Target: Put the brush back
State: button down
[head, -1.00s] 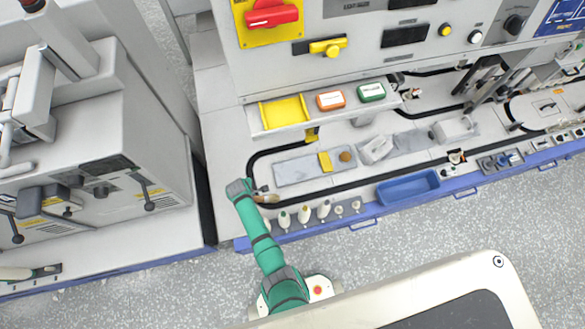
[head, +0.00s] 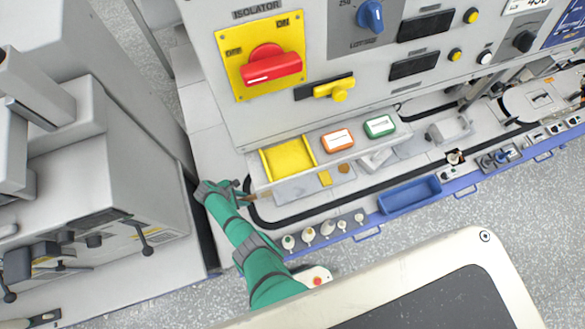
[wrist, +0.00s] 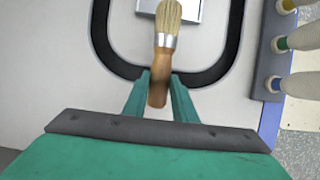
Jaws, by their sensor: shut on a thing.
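The brush (wrist: 166,42) has a wooden handle, a metal ferrule and pale bristles. In the wrist view my gripper (wrist: 157,84) is shut around its handle, with the bristles pointing away from me. In the head view my gripper (head: 240,193) is at the left end of the bench, just left of the shelf with the yellow tray (head: 286,157). The brush is hard to make out there. Beyond the bristles, the wrist view shows the edge of a grey plate (wrist: 190,14).
Orange (head: 337,140) and green (head: 380,126) boxes sit on the shelf right of the yellow tray. A row of bobbins (head: 309,234) lines the bench's front edge, beside a blue bin (head: 410,196). The control panel with a red switch (head: 270,65) rises behind.

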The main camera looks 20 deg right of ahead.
jog(key=shift+s+d, duration=0.2)
jog(key=shift+d, duration=0.15)
jog(key=d, duration=1.5)
jog(key=shift+w+d, duration=0.15)
jog(key=shift+d, duration=0.1)
jog(key=shift+d+f, duration=0.65)
jog(key=shift+d, duration=0.3)
jog(key=shift+w+f, duration=0.15)
jog(key=shift+f, duration=0.5)
jog(key=shift+a+f, duration=0.2)
jog(key=shift+f, duration=0.05)
jog(key=shift+s+d, duration=0.15)
jog(key=shift+s, duration=0.05)
jog(key=c, duration=1.5)
grip_release()
jog(key=shift+o, duration=0.2)
